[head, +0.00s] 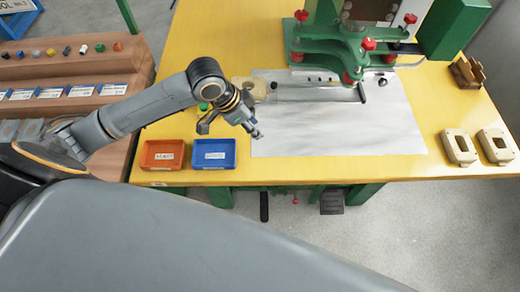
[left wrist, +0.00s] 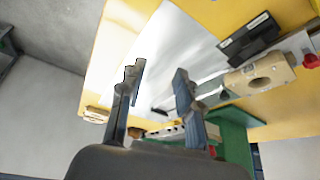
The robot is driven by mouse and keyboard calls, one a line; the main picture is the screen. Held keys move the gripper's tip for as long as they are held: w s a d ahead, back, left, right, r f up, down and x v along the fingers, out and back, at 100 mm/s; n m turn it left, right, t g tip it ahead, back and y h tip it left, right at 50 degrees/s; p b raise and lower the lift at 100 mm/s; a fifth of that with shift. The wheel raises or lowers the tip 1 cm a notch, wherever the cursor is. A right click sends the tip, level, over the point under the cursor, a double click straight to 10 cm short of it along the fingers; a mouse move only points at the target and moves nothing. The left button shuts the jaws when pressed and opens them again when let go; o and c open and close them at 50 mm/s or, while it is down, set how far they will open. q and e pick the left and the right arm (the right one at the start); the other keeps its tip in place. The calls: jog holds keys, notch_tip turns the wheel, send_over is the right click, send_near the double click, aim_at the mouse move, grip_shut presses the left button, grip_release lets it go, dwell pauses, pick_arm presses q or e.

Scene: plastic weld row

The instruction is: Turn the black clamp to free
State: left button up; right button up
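A small black lever (head: 362,92), which looks like the black clamp, stands at the right end of a long metal bar on the pale sheet. A dark piece in the left wrist view (left wrist: 160,112), between my fingers, may be the same lever; it is too small to tell. My left gripper (head: 257,134) is above the left part of the sheet, well to the left of the lever and apart from it. In the left wrist view my left gripper (left wrist: 160,80) has its two fingers wide apart with nothing between them. My right gripper is in neither view.
A green press (head: 340,45) with red knobs stands behind the lever. A beige block (head: 250,88) is beside my left wrist. Orange (head: 162,155) and blue (head: 214,154) trays sit at the front left. Two beige frames (head: 460,148) lie at the right. The sheet's front is clear.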

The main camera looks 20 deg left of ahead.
pick_arm(q)
jog(key=s+d+f+n, duration=0.1)
jog(key=s+d+f, duration=0.1)
jog(key=s+d, duration=0.2)
jog(key=shift+s+d+f+t, duration=0.25)
jog(key=shift+s+d+t, duration=0.1)
jog(key=shift+s, duration=0.1)
